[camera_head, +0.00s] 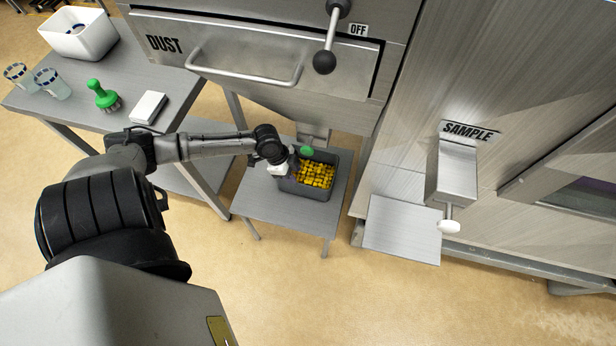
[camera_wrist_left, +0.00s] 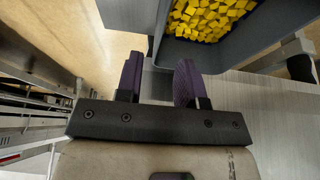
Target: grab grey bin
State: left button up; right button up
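The grey bin (camera_head: 318,195), filled with yellow cubes, stands upright on a small metal table under the dust drawer. My left gripper (camera_head: 288,166) is at the bin's left side in the head view, close to its rim. In the left wrist view the two purple fingers of my left gripper (camera_wrist_left: 158,80) are apart, with no object clamped between them. The bin's grey wall (camera_wrist_left: 222,58) shows just beyond the fingertips, toward the upper right. I cannot tell whether a finger touches it. My right gripper is in neither view.
The small metal table (camera_head: 277,212) has bare room in front of the bin. The dust drawer (camera_head: 270,60) hangs above and behind it. A side table at left holds a white bin (camera_head: 78,42), glasses, a green-handled brush (camera_head: 103,95) and a white box (camera_head: 149,107). A sample shelf (camera_head: 402,230) is at right.

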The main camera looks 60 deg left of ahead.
pick_arm(q)
jog(key=b+x, duration=0.1)
jog(key=x, duration=0.3)
jog(key=shift+f, duration=0.3)
jog(key=shift+b+x, duration=1.5)
jog(key=shift+x, duration=1.15)
jog(key=shift+w+d+r, duration=0.1)
jog(key=shift+w, duration=0.05)
jog(key=shift+c, duration=0.2)
jog(key=c, duration=0.6)
grip_shut()
jog(key=shift+r, duration=0.1)
